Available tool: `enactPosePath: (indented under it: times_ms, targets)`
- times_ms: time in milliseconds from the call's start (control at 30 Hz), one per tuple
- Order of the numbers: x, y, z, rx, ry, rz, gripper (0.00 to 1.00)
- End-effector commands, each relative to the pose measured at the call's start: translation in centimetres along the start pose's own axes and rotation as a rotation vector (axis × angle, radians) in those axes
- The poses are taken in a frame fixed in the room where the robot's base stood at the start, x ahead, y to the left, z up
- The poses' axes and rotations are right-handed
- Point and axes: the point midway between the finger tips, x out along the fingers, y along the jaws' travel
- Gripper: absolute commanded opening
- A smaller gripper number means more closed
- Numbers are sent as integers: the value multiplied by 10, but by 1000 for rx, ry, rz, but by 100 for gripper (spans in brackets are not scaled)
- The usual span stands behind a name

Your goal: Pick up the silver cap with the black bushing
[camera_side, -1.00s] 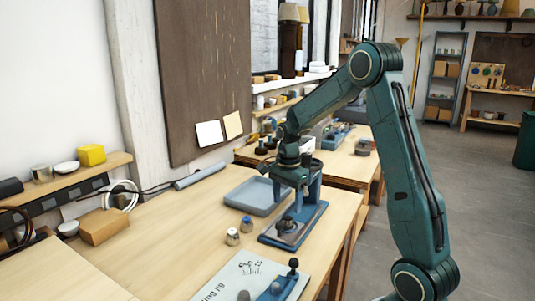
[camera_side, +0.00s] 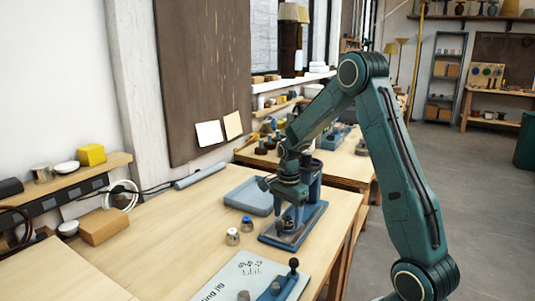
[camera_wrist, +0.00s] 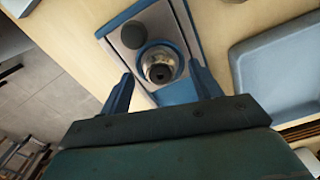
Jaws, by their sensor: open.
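The silver cap with the black bushing (camera_wrist: 160,66) sits in a blue ring on the blue fixture (camera_wrist: 205,50) in the wrist view. Its dark round centre faces up at my camera. My gripper (camera_wrist: 160,70) is open, with one blue finger on each side of the cap. I cannot tell how far above the cap the fingertips are. In the side view, my gripper (camera_side: 290,207) is low over the fixture (camera_side: 307,225), and its jaws are hard to make out against the parts there.
A dark round knob (camera_wrist: 134,34) stands beside the cap on the fixture. A grey-blue tray (camera_side: 250,196) lies behind the fixture. Two small jars (camera_side: 233,237) stand to its left. A printed sheet (camera_side: 240,275) lies in front.

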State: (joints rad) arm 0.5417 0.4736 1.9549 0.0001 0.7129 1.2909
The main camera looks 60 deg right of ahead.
Motion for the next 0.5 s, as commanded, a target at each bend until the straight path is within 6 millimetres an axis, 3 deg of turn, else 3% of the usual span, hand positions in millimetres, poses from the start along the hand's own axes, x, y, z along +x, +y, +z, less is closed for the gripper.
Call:
enactPosePath:
  times_ms: [33, 300, 500]
  targets:
    - [0, 0, 0, 0, 0, 0, 63]
    - [0, 0, 0, 0, 0, 0, 12]
    - [0, 0, 0, 0, 0, -1, 12]
